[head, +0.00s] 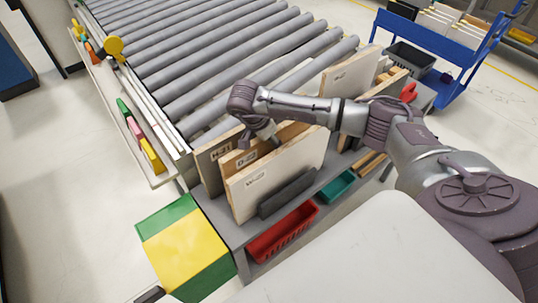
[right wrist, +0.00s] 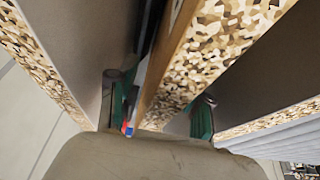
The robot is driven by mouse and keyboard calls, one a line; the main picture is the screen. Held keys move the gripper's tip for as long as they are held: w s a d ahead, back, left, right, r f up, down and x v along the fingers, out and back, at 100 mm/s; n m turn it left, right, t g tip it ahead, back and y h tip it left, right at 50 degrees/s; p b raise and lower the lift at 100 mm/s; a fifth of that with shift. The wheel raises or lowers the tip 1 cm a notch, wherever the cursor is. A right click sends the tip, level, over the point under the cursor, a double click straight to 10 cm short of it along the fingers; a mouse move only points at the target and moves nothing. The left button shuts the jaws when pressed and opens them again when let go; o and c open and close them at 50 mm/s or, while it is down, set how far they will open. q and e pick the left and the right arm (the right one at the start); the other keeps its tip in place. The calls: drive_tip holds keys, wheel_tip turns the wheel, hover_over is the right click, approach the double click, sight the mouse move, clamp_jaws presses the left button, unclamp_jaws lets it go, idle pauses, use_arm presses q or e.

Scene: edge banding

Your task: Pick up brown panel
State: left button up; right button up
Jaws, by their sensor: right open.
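The brown panel (head: 232,168), with a label that seems to start with D, stands upright between a grey-brown panel (head: 206,165) and a whitish panel (head: 285,170). My right arm reaches over from the right, with its wrist above these panels. The right gripper is mostly hidden behind the whitish panel and the wrist in the head view. In the right wrist view the right gripper (right wrist: 160,108) is open, with one finger on each side of the middle panel (right wrist: 212,55), whose speckled chipboard edge shows. I cannot tell whether either finger touches it. My left gripper is out of view.
A roller conveyor (head: 220,60) runs behind the panels. A red bin (head: 283,233) and a teal bin (head: 337,187) sit on the shelf below. A yellow and green box (head: 185,248) stands front left. More panels (head: 350,72) and a blue cart (head: 440,85) are to the right.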

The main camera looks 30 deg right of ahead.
drive_tip(key=c, duration=0.9)
clamp_jaws()
drive_tip(key=shift+w+r, duration=0.1)
drive_tip(key=shift+r, duration=0.1)
wheel_tip(320, 180, up, 9)
drive_tip(key=b, duration=0.3)
drive_tip(key=shift+r, duration=0.4)
